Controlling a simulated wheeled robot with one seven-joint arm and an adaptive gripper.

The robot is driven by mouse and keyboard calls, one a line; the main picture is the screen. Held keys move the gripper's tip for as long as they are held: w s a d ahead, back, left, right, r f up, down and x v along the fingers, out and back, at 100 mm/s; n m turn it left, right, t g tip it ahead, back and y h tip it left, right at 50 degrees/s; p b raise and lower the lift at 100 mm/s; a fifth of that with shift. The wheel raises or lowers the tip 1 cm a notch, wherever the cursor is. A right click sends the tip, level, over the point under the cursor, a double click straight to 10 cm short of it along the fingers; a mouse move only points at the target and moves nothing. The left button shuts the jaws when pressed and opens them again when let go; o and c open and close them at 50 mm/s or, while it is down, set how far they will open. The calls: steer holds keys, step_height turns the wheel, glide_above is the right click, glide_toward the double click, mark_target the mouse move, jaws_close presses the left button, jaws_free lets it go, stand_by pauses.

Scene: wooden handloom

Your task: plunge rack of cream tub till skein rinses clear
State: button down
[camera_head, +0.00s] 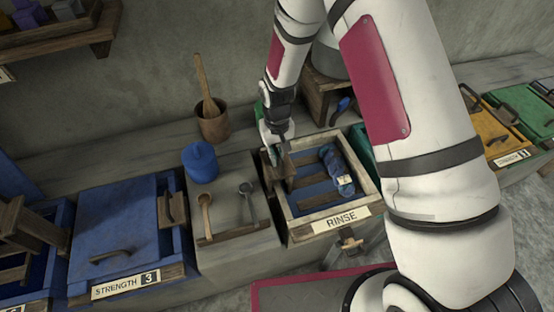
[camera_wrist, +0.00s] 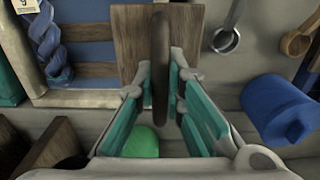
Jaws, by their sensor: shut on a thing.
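The cream tub (camera_head: 373,184) carries a RINSE label (camera_head: 341,219) and holds blue liquid; its pale rim also shows in the wrist view (camera_wrist: 85,97). A rack with wooden slats (camera_head: 308,182) sits in it. A twisted blue skein (camera_head: 338,168) with a small tag lies across the rack's right part; it shows at upper left in the wrist view (camera_wrist: 46,40). My gripper (camera_head: 281,155) is at the tub's back left and is shut on the rack's upright wooden handle (camera_wrist: 160,60), with a green-padded finger on each side. The rack's board (camera_wrist: 130,40) stands behind the handle. The contact is partly hidden.
Left of the tub are a ladle (camera_head: 248,203), a wooden spoon (camera_head: 206,214), a blue lidded jar (camera_head: 200,162) and a pot (camera_head: 213,123). A blue STRENGTH 3 vat (camera_head: 120,225) stands farther left. Yellow (camera_head: 490,130) and green vats stand right. My arm hides part of the bench.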

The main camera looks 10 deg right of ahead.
steer(key=shift+r+p, duration=0.5)
steer(key=shift+r, duration=1.8)
steer(key=shift+c, duration=2)
jaws_free()
step_height(320, 180, up, 7)
steer(key=p, duration=0.1)
